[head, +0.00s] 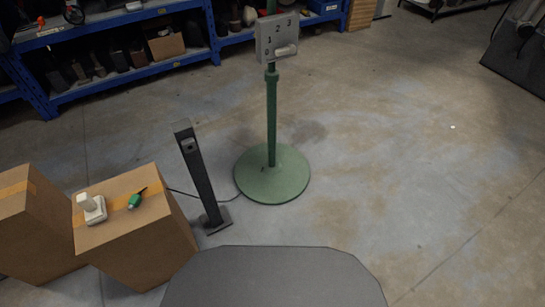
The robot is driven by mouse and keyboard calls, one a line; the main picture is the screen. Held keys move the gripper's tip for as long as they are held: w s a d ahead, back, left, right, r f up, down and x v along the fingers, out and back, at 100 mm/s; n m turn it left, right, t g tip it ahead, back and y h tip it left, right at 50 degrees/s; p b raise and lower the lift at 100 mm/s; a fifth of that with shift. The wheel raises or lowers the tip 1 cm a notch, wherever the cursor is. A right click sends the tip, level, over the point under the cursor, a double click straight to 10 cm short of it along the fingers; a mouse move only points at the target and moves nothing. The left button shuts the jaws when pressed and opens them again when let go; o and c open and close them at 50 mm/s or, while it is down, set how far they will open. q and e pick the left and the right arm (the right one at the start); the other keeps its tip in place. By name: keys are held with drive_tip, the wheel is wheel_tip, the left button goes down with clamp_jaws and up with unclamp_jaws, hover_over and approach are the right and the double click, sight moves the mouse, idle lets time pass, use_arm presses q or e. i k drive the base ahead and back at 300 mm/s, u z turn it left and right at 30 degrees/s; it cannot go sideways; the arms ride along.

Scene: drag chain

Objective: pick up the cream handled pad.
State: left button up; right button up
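The cream handled pad (92,209) lies on top of a cardboard box (146,243) at the left of the head view. Its pale block handle sticks up from a flat base. A green thing with a dark pointed tip (135,201) lies just to its right on the same box, apart from it. Neither of my grippers shows in the head view, so their state is hidden.
A second cardboard box (32,226) stands at far left. A dark post (199,178) and a green stand (271,120) on a round base, carrying a numbered grey box (277,38), stand near the middle. Blue shelves (130,76) line the back. Floor at right is clear.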

sight(94, 209)
drive_tip(key=u, duration=1.7)
